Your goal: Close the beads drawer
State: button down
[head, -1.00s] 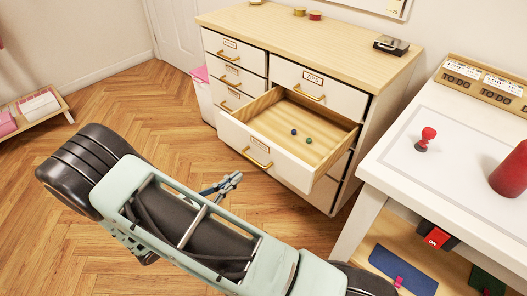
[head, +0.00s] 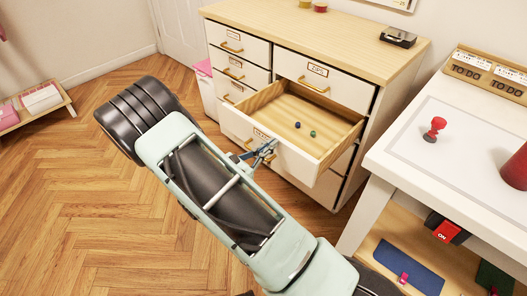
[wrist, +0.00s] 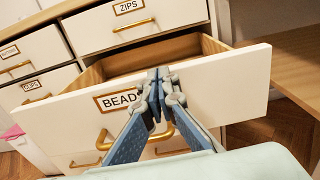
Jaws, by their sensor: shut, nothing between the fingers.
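The beads drawer (head: 317,162) stands open, pulled out of the white dresser, with a dark blue bead and a green bead lying on its wooden floor. In the wrist view its white front (wrist: 235,90) carries a label reading BEAD, partly covered by my fingers, and a brass handle (wrist: 161,134). My gripper (wrist: 159,76) is shut and empty, its fingertips in front of the drawer face beside the label, above the handle. I cannot tell whether they touch the face. In the head view my gripper (head: 268,148) is at the drawer front.
The dresser (head: 300,40) has several other drawers, including the shut zips drawer (head: 322,82) above. A white table (head: 455,150) with a red stamp (head: 435,129) stands close on the right.

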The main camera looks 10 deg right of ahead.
jog(key=shift+w+d, duration=0.1)
jog(key=shift+d, duration=0.05)
jog(key=x, duration=2.7)
jog(key=shift+w+d+b, duration=0.15)
jog(key=shift+d+b, duration=0.05)
jog(key=shift+b, duration=0.2)
jog(key=shift+r, duration=0.1)
